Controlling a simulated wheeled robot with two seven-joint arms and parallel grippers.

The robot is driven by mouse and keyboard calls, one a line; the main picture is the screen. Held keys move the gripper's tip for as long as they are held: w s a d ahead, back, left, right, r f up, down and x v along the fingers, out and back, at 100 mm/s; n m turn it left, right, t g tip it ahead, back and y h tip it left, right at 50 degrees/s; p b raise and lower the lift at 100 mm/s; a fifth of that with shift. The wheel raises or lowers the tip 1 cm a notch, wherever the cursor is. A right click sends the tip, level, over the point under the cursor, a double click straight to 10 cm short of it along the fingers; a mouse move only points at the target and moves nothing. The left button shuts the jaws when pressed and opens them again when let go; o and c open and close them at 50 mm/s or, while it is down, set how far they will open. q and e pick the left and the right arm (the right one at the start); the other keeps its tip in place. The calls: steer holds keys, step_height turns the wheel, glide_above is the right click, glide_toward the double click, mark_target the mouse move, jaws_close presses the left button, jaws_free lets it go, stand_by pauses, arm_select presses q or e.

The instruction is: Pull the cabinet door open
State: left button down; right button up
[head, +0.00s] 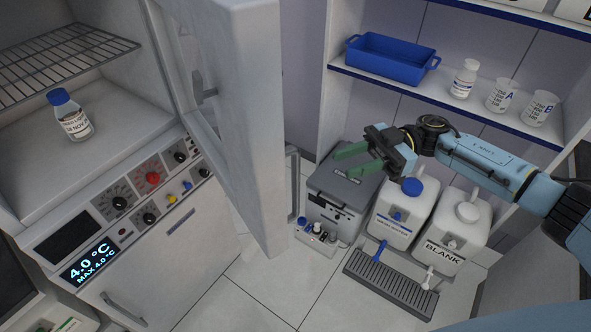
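The cabinet door (250,110) is a thick pale grey panel with a window, standing swung open from the cabinet (115,150) on the left. The cabinet interior shows, with a wire shelf (60,60) and a blue-capped bottle (72,117) standing on its floor. A vertical handle (293,188) shows at the door's right side, low down. My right gripper (337,166) has two green fingers spread apart with nothing between them. It is right of the door and apart from it, above a grey box. My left gripper is not in view.
A grey lidded box (345,192), a blue-capped canister (400,217) and a canister marked BLANK (455,235) stand below my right arm. A drain tray (390,284) lies before them. A shelf (460,107) holds a blue bin (390,60) and beakers.

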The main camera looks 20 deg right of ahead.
mark_target(295, 179)
steer(key=a+p, duration=0.1)
steer(key=a, duration=0.3)
steer(key=a+p, duration=0.1)
steer(key=a, duration=0.3)
steer(key=s+a, duration=0.1)
steer(key=a, duration=0.2)
steer(key=shift+s+a+p, duration=0.1)
steer(key=shift+a+p, duration=0.3)
jaws_close()
